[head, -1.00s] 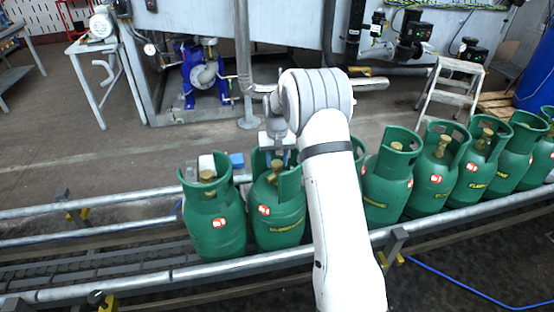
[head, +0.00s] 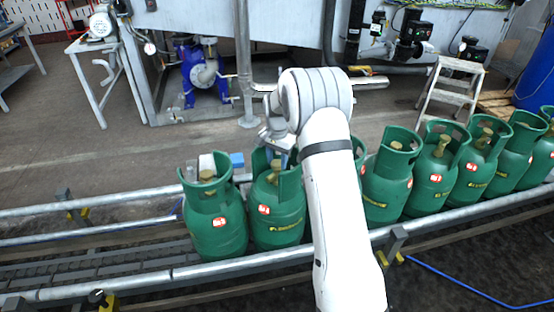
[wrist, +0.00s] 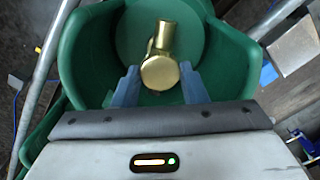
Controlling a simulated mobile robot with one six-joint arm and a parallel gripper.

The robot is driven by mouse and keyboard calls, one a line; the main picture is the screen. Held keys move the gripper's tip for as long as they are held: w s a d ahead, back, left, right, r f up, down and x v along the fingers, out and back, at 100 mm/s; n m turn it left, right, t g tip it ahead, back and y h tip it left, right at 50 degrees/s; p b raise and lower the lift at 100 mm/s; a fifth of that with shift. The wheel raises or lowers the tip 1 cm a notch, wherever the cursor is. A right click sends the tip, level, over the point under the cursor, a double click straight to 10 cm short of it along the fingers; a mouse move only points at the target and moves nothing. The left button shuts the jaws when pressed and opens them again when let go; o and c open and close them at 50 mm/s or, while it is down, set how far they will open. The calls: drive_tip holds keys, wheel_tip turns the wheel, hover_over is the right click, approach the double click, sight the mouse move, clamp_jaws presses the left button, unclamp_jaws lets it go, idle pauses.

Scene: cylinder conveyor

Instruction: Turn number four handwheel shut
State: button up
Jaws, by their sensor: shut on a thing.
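A row of green gas cylinders stands on the conveyor, each with a collar around a brass valve. In the head view my gripper (head: 279,150) reaches down into the collar of the second cylinder from the left (head: 278,215). In the wrist view my blue fingers (wrist: 160,86) are shut on the round brass handwheel (wrist: 160,73), one on each side, inside the green collar (wrist: 84,50). The brass valve body shows beyond the handwheel. My arm hides most of the cylinder to the right. I see no number on the cylinders.
The leftmost cylinder (head: 218,228) stands close beside the held one. More cylinders (head: 437,175) line up to the right. Metal conveyor rails (head: 140,284) run in front and behind. A step stool (head: 452,90) and a blue pump (head: 200,75) stand farther back.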

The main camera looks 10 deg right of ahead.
sight(277, 162)
idle(0.5)
drive_tip(key=o, duration=1)
drive_tip(key=shift+c, duration=0.2)
wheel_tip(277, 162, up, 7)
drive_tip(key=shift+f, duration=0.1)
drive_tip(key=shift+r, duration=0.5)
